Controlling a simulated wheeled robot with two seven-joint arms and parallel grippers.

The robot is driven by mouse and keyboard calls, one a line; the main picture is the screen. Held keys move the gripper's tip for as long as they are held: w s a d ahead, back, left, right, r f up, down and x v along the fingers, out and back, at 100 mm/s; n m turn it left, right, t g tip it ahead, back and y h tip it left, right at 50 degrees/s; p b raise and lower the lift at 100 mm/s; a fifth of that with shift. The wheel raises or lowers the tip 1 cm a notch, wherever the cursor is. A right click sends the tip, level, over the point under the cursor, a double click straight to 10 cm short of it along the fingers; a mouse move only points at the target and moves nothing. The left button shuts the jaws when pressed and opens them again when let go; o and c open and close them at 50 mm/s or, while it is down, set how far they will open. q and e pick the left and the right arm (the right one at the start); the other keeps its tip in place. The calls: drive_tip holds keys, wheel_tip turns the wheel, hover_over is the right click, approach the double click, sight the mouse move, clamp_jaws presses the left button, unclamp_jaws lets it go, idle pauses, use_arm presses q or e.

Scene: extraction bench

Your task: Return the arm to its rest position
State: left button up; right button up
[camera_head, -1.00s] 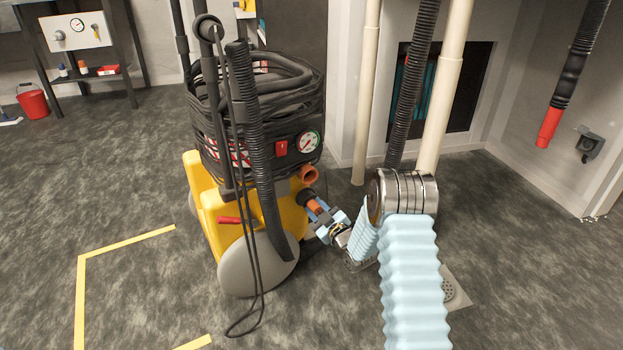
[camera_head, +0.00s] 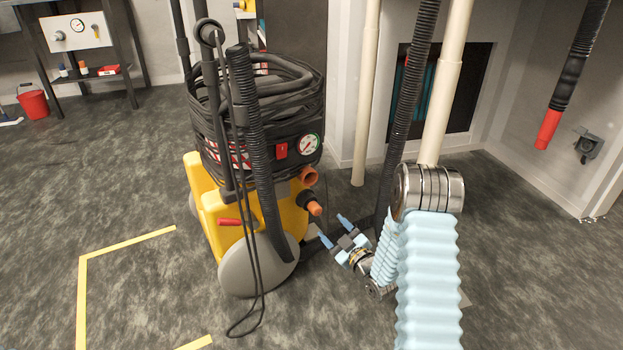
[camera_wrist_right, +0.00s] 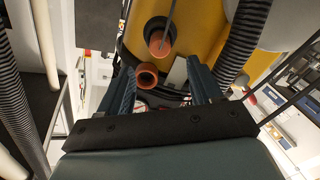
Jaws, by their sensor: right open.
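My right arm comes in from the lower right in a light blue ribbed sleeve. Its gripper (camera_head: 334,230) is open and empty, just right of the yellow extraction machine (camera_head: 207,212). An orange-tipped black fitting (camera_head: 313,207) sticks out of the machine's side, a little above and left of the fingertips and apart from them. An orange port (camera_head: 308,176) is above that fitting. In the right wrist view, the two dark fingers (camera_wrist_right: 165,82) stand apart, with the orange-tipped fitting (camera_wrist_right: 158,42) and the open orange port (camera_wrist_right: 147,75) showing between them. My left gripper is not in view.
Black hoses and cable coil on the machine (camera_head: 262,95), beside a pressure gauge (camera_head: 309,144). Cream pipes (camera_head: 366,100) and a black hose (camera_head: 408,100) stand behind my arm. A red-ended hose (camera_head: 548,128) hangs at the right. Floor at the left is clear around yellow tape (camera_head: 80,300).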

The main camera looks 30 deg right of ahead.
drive_tip(key=s, duration=0.4)
drive_tip(key=shift+s+d, duration=0.1)
drive_tip(key=shift+f, duration=0.1)
